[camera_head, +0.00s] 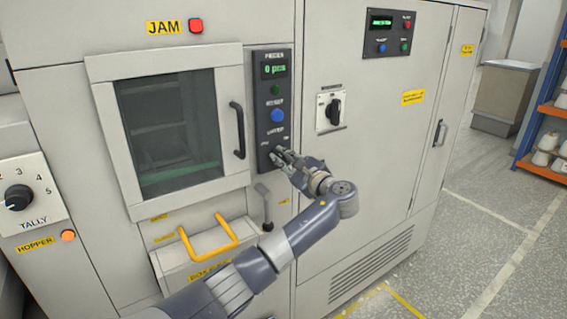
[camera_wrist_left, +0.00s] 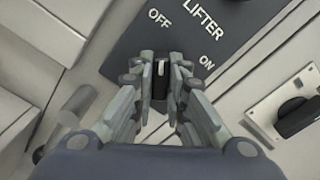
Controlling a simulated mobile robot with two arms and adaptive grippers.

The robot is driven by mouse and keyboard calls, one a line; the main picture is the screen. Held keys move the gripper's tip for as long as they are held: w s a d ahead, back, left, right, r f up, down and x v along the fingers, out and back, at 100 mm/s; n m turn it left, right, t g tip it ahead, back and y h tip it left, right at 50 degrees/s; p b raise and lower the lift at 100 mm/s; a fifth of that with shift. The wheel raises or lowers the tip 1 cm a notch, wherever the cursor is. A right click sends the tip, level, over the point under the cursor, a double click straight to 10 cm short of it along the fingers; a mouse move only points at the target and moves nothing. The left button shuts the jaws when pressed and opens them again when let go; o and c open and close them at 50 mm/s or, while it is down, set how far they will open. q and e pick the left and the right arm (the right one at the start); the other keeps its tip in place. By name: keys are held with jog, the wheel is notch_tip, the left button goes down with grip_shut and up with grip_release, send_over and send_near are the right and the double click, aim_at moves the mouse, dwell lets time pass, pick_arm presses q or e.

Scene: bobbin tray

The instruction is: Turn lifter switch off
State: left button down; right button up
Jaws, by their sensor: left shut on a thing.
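The lifter switch is a small dark knob with a white mark, seen between my fingers in the left wrist view (camera_wrist_left: 160,80). It sits on the dark control panel (camera_head: 271,95), below the LIFTER lettering (camera_wrist_left: 203,20). The OFF label (camera_wrist_left: 160,18) lies straight above the knob in the wrist view, and the ON label (camera_wrist_left: 207,60) lies to its right. The white mark points up the picture, towards OFF. My left gripper (camera_head: 280,155) is shut on the knob, its fingers on either side and partly hiding it. My right gripper is in neither view.
A door handle (camera_head: 237,130) is left of the panel, and a grey lever (camera_head: 264,205) is below it. A yellow handle (camera_head: 210,240) stands out lower left. A black rotary switch (camera_head: 333,111) is to the right.

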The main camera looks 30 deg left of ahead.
pick_arm(q)
jog(key=shift+n, duration=0.4)
jog(key=c, duration=1.6)
grip_release()
jog(key=v, duration=1.2)
